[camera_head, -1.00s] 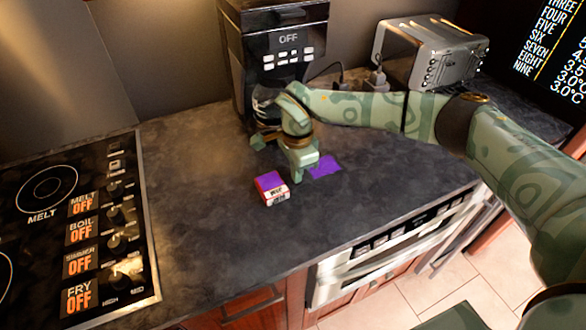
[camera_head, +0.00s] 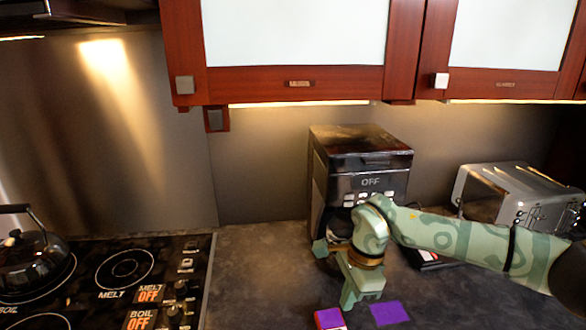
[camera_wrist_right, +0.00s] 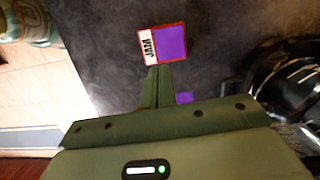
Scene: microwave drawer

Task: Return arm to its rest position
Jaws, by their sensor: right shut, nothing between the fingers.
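My right arm comes in from the right in the head view, and its gripper (camera_head: 350,304) points down over the counter. Its fingers are shut together with nothing between them; they also show shut in the wrist view (camera_wrist_right: 158,82). A small red-edged box with a purple top and a "JAM" label (camera_head: 330,318) lies on the counter beside the fingertips. In the wrist view the box (camera_wrist_right: 171,43) lies just beyond the fingertips; I cannot tell if they touch. A flat purple patch (camera_head: 389,313) lies right of the gripper. My left gripper is not in view.
A black coffee machine marked OFF (camera_head: 345,150) stands behind the gripper, partly hidden by my arm. A silver toaster (camera_head: 510,192) stands at right. A stove (camera_head: 110,275) with a kettle (camera_head: 32,260) is at left. Cabinets (camera_head: 300,85) hang above. Counter left of the gripper is clear.

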